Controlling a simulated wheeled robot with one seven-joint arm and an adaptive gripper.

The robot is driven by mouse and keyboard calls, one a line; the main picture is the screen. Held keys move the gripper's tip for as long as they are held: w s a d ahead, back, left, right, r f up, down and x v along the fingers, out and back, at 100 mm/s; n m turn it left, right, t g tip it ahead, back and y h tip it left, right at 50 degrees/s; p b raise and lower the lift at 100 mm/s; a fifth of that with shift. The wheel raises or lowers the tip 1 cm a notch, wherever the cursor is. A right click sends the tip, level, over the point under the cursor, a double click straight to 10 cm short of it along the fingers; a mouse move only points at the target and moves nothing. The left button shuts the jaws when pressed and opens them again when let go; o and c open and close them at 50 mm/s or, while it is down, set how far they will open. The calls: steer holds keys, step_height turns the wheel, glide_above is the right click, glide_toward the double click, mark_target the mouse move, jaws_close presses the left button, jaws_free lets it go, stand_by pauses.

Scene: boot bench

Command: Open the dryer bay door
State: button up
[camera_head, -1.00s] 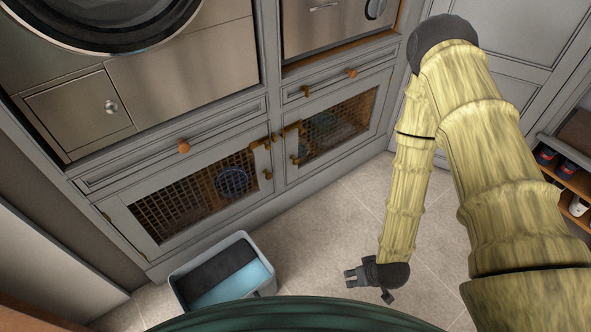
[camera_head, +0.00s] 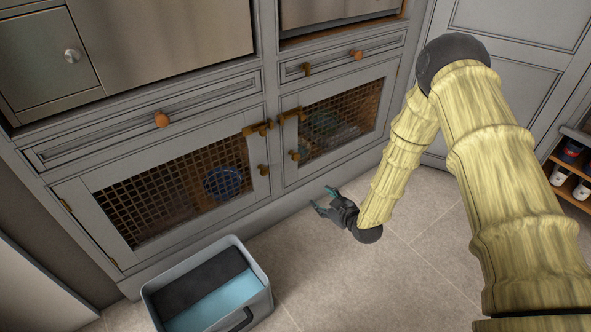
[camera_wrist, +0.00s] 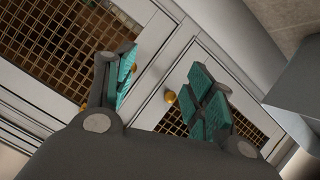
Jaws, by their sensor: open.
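Two low grey cabinet doors with brass mesh panels stand side by side: the left mesh door (camera_head: 85,214) and the right mesh door (camera_head: 345,157). I cannot tell which is the dryer bay door. Brass knobs sit near their meeting edges, the left door's knob (camera_head: 262,169) and the right door's knob (camera_head: 294,155). Brass latch pieces (camera_head: 258,128) sit above them. My gripper (camera_head: 322,200) is open and empty, in front of the right door's lower part, apart from it. In the wrist view, a brass knob (camera_wrist: 169,97) shows between my open fingers (camera_wrist: 165,88), beyond them.
An open grey-blue bin (camera_head: 262,272) stands on the floor at lower left. A blue round item (camera_head: 222,183) shows behind the left mesh. Drawers with orange knobs (camera_head: 162,119) run above the doors. A shoe shelf (camera_head: 572,186) stands at right. Floor before the right door is clear.

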mark_target(297, 159)
steer(key=w+a+n+t+y+b, duration=0.1)
steer(key=w+a+n+b, duration=0.1)
steer(key=w, duration=0.4)
steer(key=w+a+r+n+t+y+b, duration=0.1)
steer(key=w+a+b, duration=0.3)
steer(key=w+b, duration=0.3)
steer(key=w+a+n+t+y+b, duration=0.1)
steer(key=w+a+n+y+b, duration=0.1)
steer(key=w+b, duration=0.3)
steer(key=shift+w+a+r+n, duration=0.15)
steer(key=shift+w+a+n, duration=0.15)
steer(key=shift+w+a, duration=0.4)
steer(key=shift+b+x, duration=0.35)
steer(key=shift+x, duration=0.45)
steer(key=shift+r, duration=0.15)
steer(key=shift+d, duration=0.1)
jaws_close()
